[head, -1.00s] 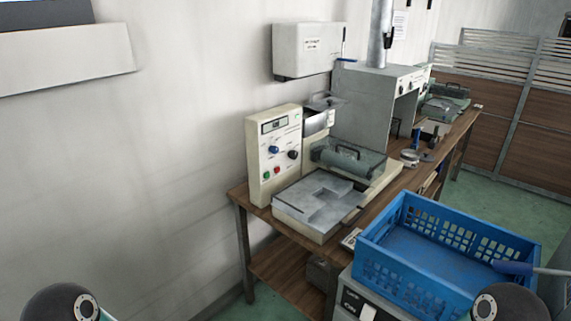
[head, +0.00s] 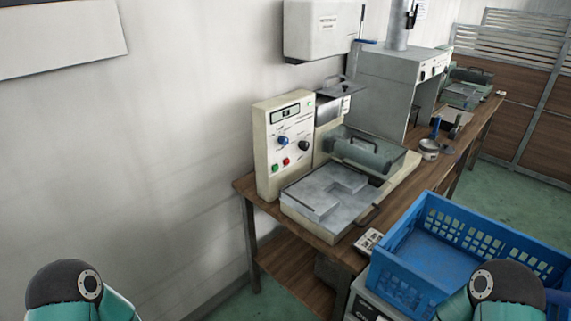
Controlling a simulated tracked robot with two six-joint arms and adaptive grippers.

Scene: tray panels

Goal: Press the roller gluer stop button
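The roller gluer (head: 335,185) stands on the near end of the wooden bench. Its upright cream control panel (head: 268,180) faces me, with a small display (head: 286,113), a blue knob (head: 283,141) and a black knob (head: 304,146). Low on the panel are a green button (head: 275,168) and a red button (head: 286,161), side by side. Nothing touches the panel. Only rounded dark joints of my two arms show at the bottom left and bottom right. Neither gripper is in view.
A blue crate (head: 405,237) stands right of the gluer on a grey unit. A grey hood (head: 385,90) and a second machine (head: 466,87) sit farther along the bench (head: 240,188). A white box (head: 318,28) hangs on the wall. Green floor (head: 520,195) is open at right.

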